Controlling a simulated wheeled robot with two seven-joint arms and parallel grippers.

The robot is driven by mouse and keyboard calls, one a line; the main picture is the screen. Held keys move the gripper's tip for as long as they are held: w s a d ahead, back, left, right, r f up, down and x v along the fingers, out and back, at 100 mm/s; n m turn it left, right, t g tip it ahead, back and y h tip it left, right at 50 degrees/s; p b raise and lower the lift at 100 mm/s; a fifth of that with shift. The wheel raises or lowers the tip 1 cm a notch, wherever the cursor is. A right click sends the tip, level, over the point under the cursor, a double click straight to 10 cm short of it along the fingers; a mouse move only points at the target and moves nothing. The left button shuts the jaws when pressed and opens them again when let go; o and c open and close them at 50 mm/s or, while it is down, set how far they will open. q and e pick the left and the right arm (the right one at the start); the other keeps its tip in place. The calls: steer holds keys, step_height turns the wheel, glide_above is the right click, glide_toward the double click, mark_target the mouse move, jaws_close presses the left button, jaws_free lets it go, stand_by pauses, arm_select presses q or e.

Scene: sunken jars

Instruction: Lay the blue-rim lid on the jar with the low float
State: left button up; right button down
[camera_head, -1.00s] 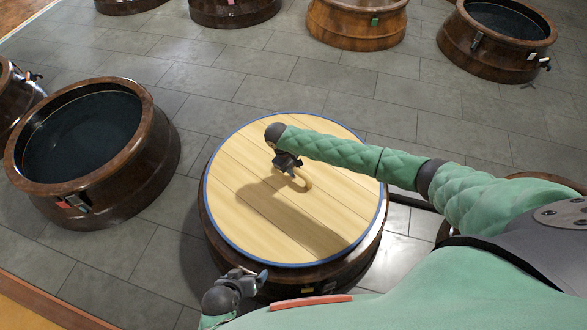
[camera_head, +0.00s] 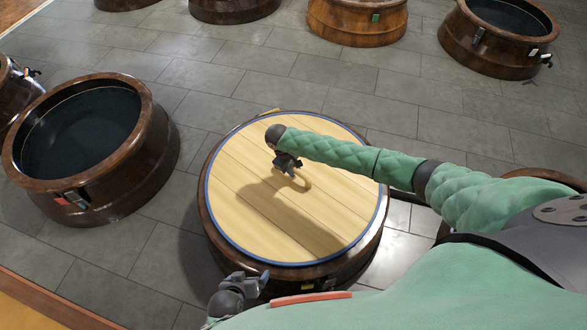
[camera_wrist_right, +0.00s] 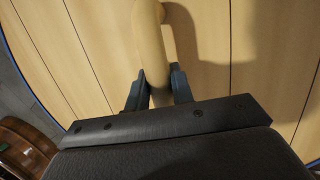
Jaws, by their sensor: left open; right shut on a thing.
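The blue-rim lid (camera_head: 240,215), a round pale plank disc, lies over a brown jar (camera_head: 335,275) in front of me. The jar's rim shows around the lid at the left, back and front. I cannot tell whether the lid touches the rim or hovers just above it. The lid hides the jar's inside. My right gripper (camera_head: 291,168) is shut on the lid's curved wooden handle (camera_head: 304,181); the handle also shows between the fingers in the right wrist view (camera_wrist_right: 153,60). My left gripper (camera_head: 258,280) is open and empty beside the jar's front left.
An open dark-filled jar (camera_head: 150,165) stands at the left, with a partly cut-off jar (camera_head: 18,95) beyond it. Several more jars stand at the back, including one at the back right (camera_head: 455,40). Grey tiled floor (camera_head: 230,75) lies clear between them.

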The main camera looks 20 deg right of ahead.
steer(key=shift+w+r, duration=0.1)
steer(key=shift+r, duration=0.05)
arm_select(q)
steer(key=shift+w+r, duration=0.1)
steer(key=shift+r, duration=0.1)
steer(key=shift+r+p, duration=0.3)
steer(key=shift+p, duration=0.1)
arm_select(e)
steer(key=shift+f, duration=0.25)
steer(key=c, duration=1.1)
jaws_free()
steer(key=shift+f, duration=0.2)
steer(key=shift+r, duration=0.25)
arm_select(q)
step_height(320, 180, up, 3)
steer(key=shift+f, duration=0.1)
arm_select(e)
steer(key=v, duration=0.7)
steer(key=shift+a+r, duration=0.1)
steer(key=shift+r, duration=0.2)
